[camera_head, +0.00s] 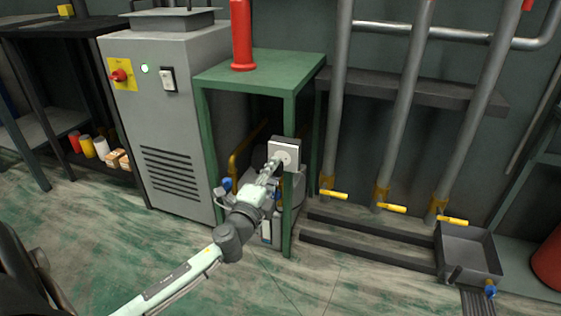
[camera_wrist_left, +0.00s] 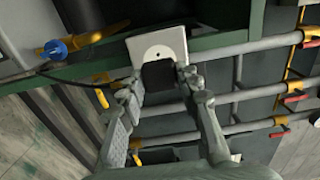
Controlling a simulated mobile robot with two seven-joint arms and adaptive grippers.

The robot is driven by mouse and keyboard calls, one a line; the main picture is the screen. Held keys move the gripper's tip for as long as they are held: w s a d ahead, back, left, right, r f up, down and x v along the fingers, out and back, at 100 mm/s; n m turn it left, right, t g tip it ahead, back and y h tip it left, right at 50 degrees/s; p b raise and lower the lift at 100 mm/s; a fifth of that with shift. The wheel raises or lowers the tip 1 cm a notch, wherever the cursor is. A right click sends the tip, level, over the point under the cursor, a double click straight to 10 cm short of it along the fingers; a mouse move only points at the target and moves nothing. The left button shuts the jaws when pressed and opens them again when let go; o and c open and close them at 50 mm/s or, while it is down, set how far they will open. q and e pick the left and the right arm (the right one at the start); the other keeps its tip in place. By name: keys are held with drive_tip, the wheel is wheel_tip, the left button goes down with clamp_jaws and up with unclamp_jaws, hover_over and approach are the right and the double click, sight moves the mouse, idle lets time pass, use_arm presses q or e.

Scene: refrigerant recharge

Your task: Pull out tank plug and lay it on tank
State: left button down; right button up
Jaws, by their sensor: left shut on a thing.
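My left gripper (camera_head: 273,166) reaches in from the lower left to a pale square box (camera_head: 284,151) at the front leg of the green table. In the left wrist view, the left gripper (camera_wrist_left: 160,78) is shut on a black plug (camera_wrist_left: 158,76). The plug is in front of the box's white face (camera_wrist_left: 158,44); I cannot tell whether it is still seated there. A grey tank (camera_head: 295,186) stands under the table, mostly hidden by my arm and the table leg. My right gripper is out of view.
The green table (camera_head: 262,66) carries a red cylinder (camera_head: 241,35). A grey cabinet (camera_head: 170,110) stands to the left. Pipes with yellow-handled valves (camera_head: 391,208) and a grey bin (camera_head: 468,254) are to the right. Open floor lies in front.

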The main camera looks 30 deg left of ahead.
use_arm(q)
drive_tip(key=shift+v, duration=1.2)
